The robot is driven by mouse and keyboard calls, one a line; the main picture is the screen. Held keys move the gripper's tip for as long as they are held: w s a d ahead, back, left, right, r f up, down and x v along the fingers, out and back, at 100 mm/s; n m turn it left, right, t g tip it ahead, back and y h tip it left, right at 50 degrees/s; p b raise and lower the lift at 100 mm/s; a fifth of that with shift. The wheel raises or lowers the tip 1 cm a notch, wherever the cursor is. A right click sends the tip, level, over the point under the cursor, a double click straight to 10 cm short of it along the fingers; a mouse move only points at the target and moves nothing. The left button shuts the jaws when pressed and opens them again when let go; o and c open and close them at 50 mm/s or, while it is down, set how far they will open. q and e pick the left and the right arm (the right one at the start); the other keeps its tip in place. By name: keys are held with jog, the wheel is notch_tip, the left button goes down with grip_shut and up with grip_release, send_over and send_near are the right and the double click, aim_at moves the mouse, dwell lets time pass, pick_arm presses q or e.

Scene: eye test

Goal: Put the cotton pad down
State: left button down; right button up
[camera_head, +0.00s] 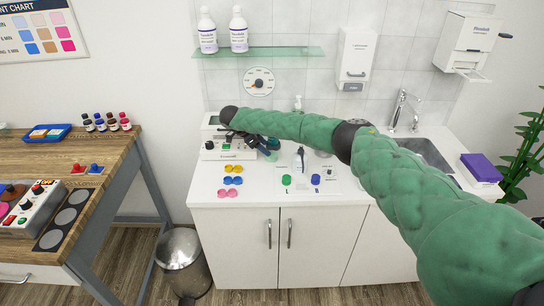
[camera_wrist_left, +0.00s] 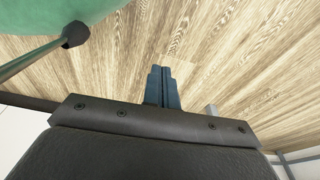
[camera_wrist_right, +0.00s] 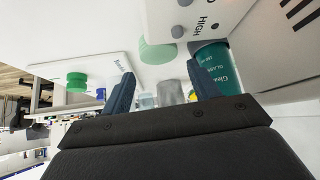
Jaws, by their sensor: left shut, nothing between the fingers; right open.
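I cannot pick out a cotton pad for certain in any view. My right gripper (camera_head: 268,145) is over the white counter, beside a white device (camera_head: 228,150). In the right wrist view the right gripper (camera_wrist_right: 163,88) has its fingers wide apart, with nothing clearly held. A pale green round piece (camera_wrist_right: 157,52) shows beyond the fingers; I cannot tell what it is. A teal labelled container (camera_wrist_right: 215,68) is close to one fingertip. My left gripper (camera_wrist_left: 162,86) is shut and empty above the wooden floor in the left wrist view, and is outside the head view.
The white counter (camera_head: 350,197) holds yellow, blue and pink lens cases (camera_head: 232,181), a green cap (camera_head: 286,180), a blue cap (camera_head: 316,179) and a purple box (camera_head: 481,167). A glass shelf (camera_head: 290,52) with two bottles hangs above. A wooden table (camera_head: 105,150) stands left, a bin (camera_head: 181,262) between.

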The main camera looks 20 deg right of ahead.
jog(key=p+x, duration=0.3)
jog(key=x, duration=0.1)
jog(key=shift+a+f, duration=0.15)
jog(key=shift+f, duration=0.05)
pick_arm(q)
jog(key=s+a+f, duration=0.2)
jog(key=s+f, duration=0.1)
jog(key=s, duration=0.3)
jog(key=shift+s, duration=0.25)
pick_arm(e)
jog(key=shift+f, duration=0.3)
jog(key=c, duration=0.8)
jog(key=shift+c, duration=0.2)
jog(key=shift+r, duration=0.1)
